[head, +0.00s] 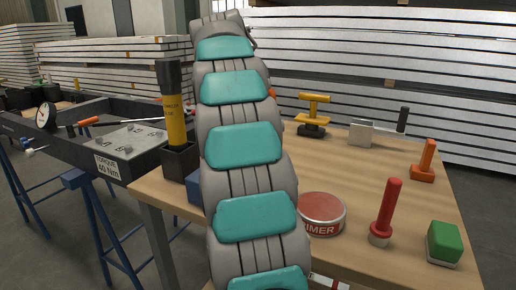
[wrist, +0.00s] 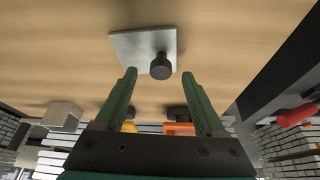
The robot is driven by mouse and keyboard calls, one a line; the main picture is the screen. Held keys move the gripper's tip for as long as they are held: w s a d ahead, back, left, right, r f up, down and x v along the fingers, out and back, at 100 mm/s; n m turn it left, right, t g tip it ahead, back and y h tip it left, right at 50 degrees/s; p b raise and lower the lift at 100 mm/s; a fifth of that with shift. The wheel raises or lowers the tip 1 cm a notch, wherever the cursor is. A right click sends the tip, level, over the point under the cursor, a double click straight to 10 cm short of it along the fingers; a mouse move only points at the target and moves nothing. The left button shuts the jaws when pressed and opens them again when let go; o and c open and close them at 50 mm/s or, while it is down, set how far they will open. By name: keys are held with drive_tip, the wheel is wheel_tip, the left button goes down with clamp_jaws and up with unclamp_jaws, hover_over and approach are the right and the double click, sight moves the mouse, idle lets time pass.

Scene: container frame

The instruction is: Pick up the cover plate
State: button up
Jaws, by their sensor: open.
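The cover plate (wrist: 130,47) looks like a thin, square, light grey metal plate with a black round knob (wrist: 160,66) standing on it. In the wrist view it lies on the wooden table, just beyond my fingertips. My gripper (wrist: 159,75) is open, with its two green fingers apart and nothing held between them. The knob appears in line with the gap between the fingertips; I cannot tell the distance. In the head view my arm covers the middle of the table, and neither my gripper nor this plate can be made out there.
The wooden table (head: 375,185) holds a red-lidded tin (head: 321,212), red-handled tool (head: 386,210), green block (head: 444,242), orange stamp-like piece (head: 424,162), grey block (head: 361,132) and yellow-handled item (head: 313,112). A yellow-black cylinder (head: 173,115) stands left. A dark frame (head: 75,150) adjoins.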

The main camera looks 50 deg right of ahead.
drive_tip(key=shift+x, duration=1.65)
clamp_jaws()
